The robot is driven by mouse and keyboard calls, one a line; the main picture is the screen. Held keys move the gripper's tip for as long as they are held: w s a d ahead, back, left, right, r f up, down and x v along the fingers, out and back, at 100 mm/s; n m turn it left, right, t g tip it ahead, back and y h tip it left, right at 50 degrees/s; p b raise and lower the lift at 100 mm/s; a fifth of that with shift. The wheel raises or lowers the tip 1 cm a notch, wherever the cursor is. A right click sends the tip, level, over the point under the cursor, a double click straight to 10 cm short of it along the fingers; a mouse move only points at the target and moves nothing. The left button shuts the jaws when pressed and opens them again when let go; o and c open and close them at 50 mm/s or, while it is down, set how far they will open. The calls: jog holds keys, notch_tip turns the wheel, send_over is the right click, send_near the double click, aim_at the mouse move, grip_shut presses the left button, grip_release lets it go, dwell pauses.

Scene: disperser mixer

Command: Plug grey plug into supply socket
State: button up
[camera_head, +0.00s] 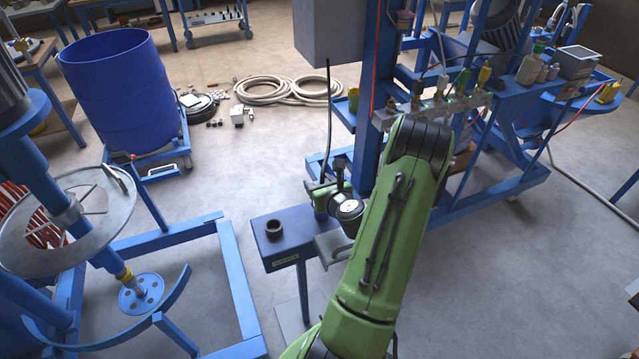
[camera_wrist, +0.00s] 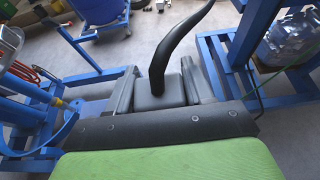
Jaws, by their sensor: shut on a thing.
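The grey plug (camera_wrist: 160,95) sits between the two dark fingers of my gripper (camera_wrist: 157,88) in the wrist view. My gripper is shut on it, and its thick dark cable (camera_wrist: 166,55) rises from its top. In the head view the cable (camera_head: 328,110) hangs from a grey box down to my gripper (camera_head: 321,198), which is small there and partly hidden by my wrist. The supply socket (camera_head: 273,229), a dark round ring, stands on a labelled blue stand (camera_head: 290,216). My gripper is to the right of the socket and apart from it. The plug's lower end is hidden.
A blue drum (camera_head: 120,95) on a cart and a blue mixer frame (camera_head: 238,285) stand left. Coiled hoses (camera_head: 262,90) lie behind.

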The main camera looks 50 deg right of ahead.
jog(key=shift+f+b, duration=1.5)
jog(key=shift+f, duration=0.35)
jog(key=o, duration=1.2)
jog(key=shift+r, duration=0.1)
